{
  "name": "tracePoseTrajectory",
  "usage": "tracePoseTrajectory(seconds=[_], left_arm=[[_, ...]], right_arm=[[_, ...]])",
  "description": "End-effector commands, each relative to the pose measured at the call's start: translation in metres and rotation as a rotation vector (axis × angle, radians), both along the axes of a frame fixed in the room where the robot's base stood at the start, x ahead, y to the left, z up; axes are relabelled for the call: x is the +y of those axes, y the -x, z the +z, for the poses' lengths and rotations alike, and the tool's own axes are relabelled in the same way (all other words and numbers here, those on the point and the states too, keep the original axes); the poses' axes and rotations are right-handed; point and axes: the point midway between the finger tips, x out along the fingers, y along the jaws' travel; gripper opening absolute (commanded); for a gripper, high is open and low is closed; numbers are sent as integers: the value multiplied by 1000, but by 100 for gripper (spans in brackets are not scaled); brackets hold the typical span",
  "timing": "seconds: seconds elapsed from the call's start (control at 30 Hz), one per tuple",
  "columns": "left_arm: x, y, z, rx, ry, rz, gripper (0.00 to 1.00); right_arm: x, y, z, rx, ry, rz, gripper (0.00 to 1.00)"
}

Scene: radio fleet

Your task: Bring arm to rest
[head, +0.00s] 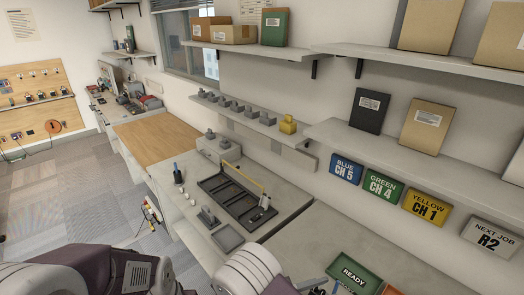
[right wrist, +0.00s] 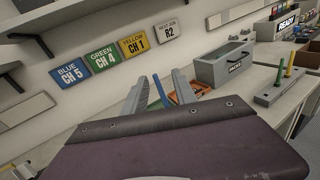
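My right gripper (right wrist: 160,92) shows in the right wrist view as two grey fingers spread apart, with a gap between them. A blue upright stick (right wrist: 161,92) appears in that gap; I see no finger touching it, and its lower end is hidden by my wrist. In the head view my right arm (head: 250,270) comes in at the bottom middle, and its gripper is mostly cut off by the lower edge. My left arm (head: 110,270) shows at the bottom left; its gripper is not in view.
A green READY tray (head: 354,272) lies on the counter near my right arm. Channel signs (head: 384,187) hang under a shelf (head: 430,155). A grey box (right wrist: 222,66) and a peg stand (right wrist: 280,86) stand to the right.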

Motion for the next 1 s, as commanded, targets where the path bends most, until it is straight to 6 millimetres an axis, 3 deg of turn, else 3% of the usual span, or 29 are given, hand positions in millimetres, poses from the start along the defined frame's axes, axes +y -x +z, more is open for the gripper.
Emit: tracePoseTrajectory(seconds=[0.07,0.13,0.2,0.27,0.33,0.4,0.47,0.6,0.8,1.0], left_arm=[[0,0,-7,0,0,0,36],[0,0,-11,0,0,0,36],[0,0,-14,0,0,0,36],[0,0,-17,0,0,0,36],[0,0,-20,0,0,0,36],[0,0,-22,0,0,0,36],[0,0,-23,0,0,0,36],[0,0,-22,0,0,0,36],[0,0,-22,0,0,0,36],[0,0,-22,0,0,0,36]], right_arm=[[-38,2,25,-77,-83,-179,33],[-72,24,38,-139,-196,-377,33],[-97,57,38,-215,-355,-593,33],[-104,85,30,-295,-511,-769,33],[-97,109,16,-411,-703,-949,33],[-79,120,2,-549,-899,-1103,33],[-58,119,-8,-683,-1068,-1211,33],[-15,95,-22,-890,-1337,-1331,33],[0,62,-26,-1029,-1477,-1347,33],[0,59,-26,-1032,-1484,-1340,37]])
